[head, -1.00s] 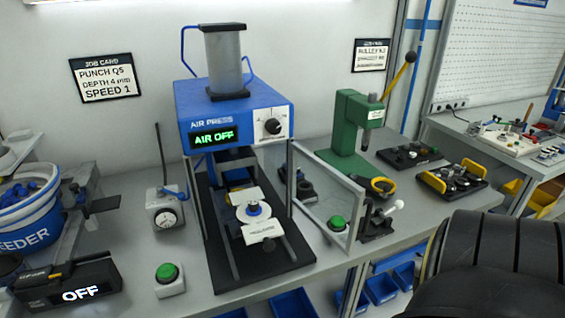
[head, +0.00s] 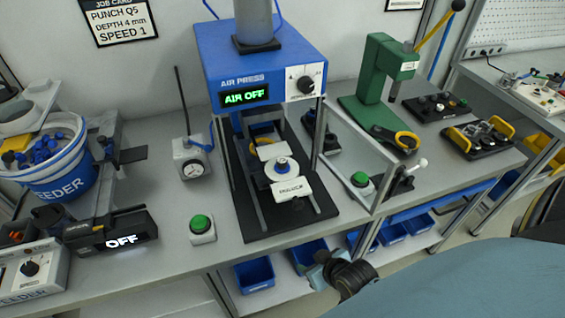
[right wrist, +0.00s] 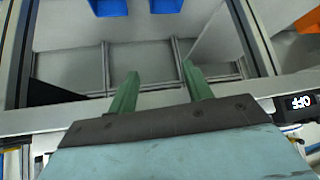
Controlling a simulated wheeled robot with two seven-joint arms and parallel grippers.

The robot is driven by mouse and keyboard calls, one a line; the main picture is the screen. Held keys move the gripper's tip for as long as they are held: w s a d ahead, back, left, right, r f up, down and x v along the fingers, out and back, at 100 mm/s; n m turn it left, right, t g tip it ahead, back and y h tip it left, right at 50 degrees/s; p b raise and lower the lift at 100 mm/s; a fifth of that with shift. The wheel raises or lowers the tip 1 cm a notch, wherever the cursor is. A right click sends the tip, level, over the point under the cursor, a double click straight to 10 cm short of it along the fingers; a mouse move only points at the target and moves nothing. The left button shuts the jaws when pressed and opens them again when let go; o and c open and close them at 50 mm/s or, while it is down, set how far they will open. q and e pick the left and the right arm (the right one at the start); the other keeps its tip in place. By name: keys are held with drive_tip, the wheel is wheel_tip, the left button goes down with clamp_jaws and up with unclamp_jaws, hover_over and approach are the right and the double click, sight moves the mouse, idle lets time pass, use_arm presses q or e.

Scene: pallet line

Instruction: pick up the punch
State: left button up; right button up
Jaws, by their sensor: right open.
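The job card (head: 116,16) on the wall reads PUNCH Q5, DEPTH 4 mm, SPEED 1. I cannot pick out the punch for certain. Small knobbed pieces stand on a black rack (head: 422,113) behind the green press, and more pieces stand on a black tray with yellow ends (head: 457,139); their labels are too small to read. My right gripper (right wrist: 160,68) shows in the right wrist view with its two green fingers apart and nothing between them. It is at the front of the bench, away from both racks. My left gripper is not in view.
The blue air press (head: 258,70) reads AIR OFF, with an open clear guard at its right. The green hand press (head: 374,80) stands farther right. A feeder bowl (head: 60,180) and several blue bins (head: 254,274) are around. Bare bench lies beside the green button box (head: 202,229).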

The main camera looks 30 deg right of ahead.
drive_tip(key=w+r+t+p, duration=0.2)
drive_tip(key=r, duration=0.9)
drive_tip(key=w+r+t+p, duration=0.1)
drive_tip(key=w+r, duration=0.1)
drive_tip(key=r, duration=0.9)
drive_tip(key=t, duration=0.2)
approach(284, 162)
drive_tip(key=shift+t, duration=0.3)
drive_tip(key=x, duration=0.4)
drive_tip(key=shift+a+f, duration=0.1)
drive_tip(key=shift+f, duration=0.25)
drive_tip(key=shift+p+x, duration=0.4)
drive_tip(key=shift+x, duration=2.15)
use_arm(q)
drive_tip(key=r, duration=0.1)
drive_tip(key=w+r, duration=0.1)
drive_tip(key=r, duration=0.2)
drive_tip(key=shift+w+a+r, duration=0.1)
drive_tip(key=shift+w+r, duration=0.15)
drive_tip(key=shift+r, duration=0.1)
use_arm(e)
drive_tip(key=shift+c, duration=0.4)
clamp_jaws()
